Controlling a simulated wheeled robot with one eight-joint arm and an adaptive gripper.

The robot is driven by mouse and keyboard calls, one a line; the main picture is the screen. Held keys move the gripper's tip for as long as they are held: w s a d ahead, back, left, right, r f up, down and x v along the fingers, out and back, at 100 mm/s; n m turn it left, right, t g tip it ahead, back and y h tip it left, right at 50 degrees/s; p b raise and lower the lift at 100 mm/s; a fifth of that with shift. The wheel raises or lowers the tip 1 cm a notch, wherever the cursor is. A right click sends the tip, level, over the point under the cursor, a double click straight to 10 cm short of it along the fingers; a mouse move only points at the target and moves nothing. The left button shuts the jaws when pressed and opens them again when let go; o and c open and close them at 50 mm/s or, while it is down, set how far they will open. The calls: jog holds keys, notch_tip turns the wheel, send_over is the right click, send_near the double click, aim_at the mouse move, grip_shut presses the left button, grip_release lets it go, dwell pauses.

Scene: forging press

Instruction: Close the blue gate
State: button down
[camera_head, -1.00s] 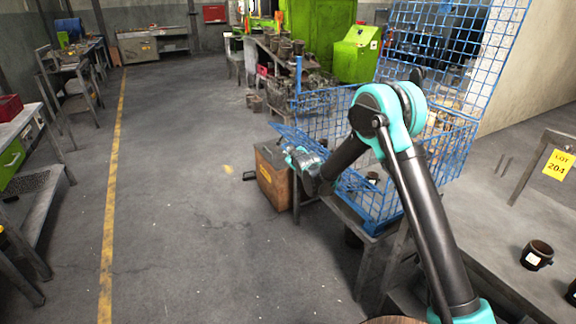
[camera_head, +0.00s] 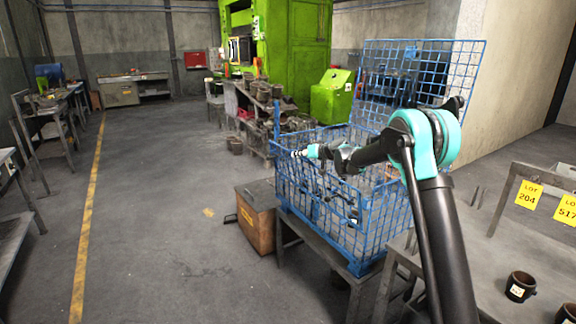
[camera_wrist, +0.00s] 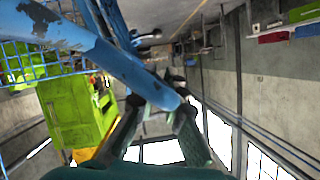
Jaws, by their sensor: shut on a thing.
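The blue wire-mesh cage (camera_head: 372,238) stands on a low metal table. Its front mesh panel, which looks like the blue gate (camera_head: 300,190), stands roughly upright on the side facing me. My gripper (camera_head: 300,152) is at the top edge of this panel, near its left corner. In the wrist view, a worn blue bar (camera_wrist: 110,62) runs diagonally to my gripper (camera_wrist: 165,105), with its rounded end between the fingers. My gripper is shut on this bar. My arm hides part of the cage's right side. I cannot see whether the panel is latched.
A taller blue mesh panel (camera_head: 425,75) rises at the back of the cage. A brown box (camera_head: 256,222) stands on the floor left of the table. A metal table with dark cups (camera_head: 520,287) is at the right. The floor left of the box is clear.

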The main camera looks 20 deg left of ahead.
jog(key=w+d+r+m+y, duration=0.1)
jog(key=w+d+m, duration=0.1)
jog(key=w+d, duration=0.2)
jog(key=shift+w+g, duration=0.35)
jog(key=shift+g, duration=0.05)
jog(key=shift+d+r, duration=0.1)
jog(key=c, duration=1.6)
grip_release()
jog(key=shift+w, duration=0.1)
jog(key=v, duration=1.2)
